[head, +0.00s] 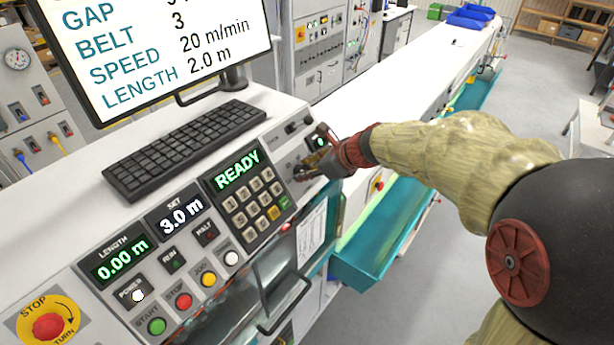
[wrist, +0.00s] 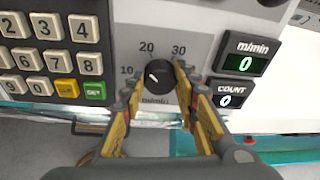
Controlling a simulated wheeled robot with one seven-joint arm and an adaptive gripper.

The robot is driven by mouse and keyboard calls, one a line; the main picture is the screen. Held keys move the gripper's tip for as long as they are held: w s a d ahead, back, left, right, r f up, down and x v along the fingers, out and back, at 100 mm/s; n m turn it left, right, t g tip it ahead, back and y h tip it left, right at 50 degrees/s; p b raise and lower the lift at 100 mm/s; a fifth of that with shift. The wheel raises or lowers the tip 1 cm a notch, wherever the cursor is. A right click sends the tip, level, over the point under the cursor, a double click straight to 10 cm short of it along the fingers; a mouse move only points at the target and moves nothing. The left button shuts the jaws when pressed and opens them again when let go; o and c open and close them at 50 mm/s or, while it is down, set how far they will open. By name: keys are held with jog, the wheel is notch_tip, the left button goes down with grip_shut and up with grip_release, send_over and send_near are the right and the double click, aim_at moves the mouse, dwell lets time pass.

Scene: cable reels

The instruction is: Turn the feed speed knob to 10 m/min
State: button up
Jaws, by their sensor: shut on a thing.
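The feed speed knob (wrist: 160,75) is a black round dial marked 10, 20 and 30, with m/min printed below it. Its short white pointer mark lies on the left part of the dial, roughly toward the 10; the exact setting is hard to read. My gripper (wrist: 157,92) is shut on the knob, with one yellow-lined finger at each side. In the head view my gripper (head: 308,172) reaches the right end of the control panel and largely hides the knob. The green m/min display (wrist: 246,64) reads 0.
The keypad (head: 255,205) is just left of the knob. The COUNT display (wrist: 232,101) reads 0. The monitor (head: 160,45) lists speed 20 m/min, and the panel screen (head: 238,170) says READY. A red STOP button (head: 48,327) is at the lower left.

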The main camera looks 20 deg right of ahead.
jog(key=n+b, duration=0.1)
jog(key=b, duration=0.1)
jog(key=n+b, duration=0.2)
jog(key=n+t+b, duration=0.1)
jog(key=n+b, duration=0.1)
jog(key=b, duration=0.1)
jog(key=shift+a+f+h, duration=0.1)
jog(key=shift+f+h, duration=0.2)
jog(key=n+b, duration=0.2)
jog(key=b, duration=0.1)
jog(key=shift+s+r+n+b, duration=0.1)
jog(key=shift+n+b, duration=0.2)
jog(key=shift+b, duration=0.05)
jog(key=shift+r, duration=0.1)
jog(key=o, duration=1.2)
jog(key=shift+c, duration=0.2)
jog(key=v, duration=1.2)
jog(key=shift+s+f, duration=0.2)
jog(key=shift+s, duration=0.05)
jog(key=shift+n, duration=0.3)
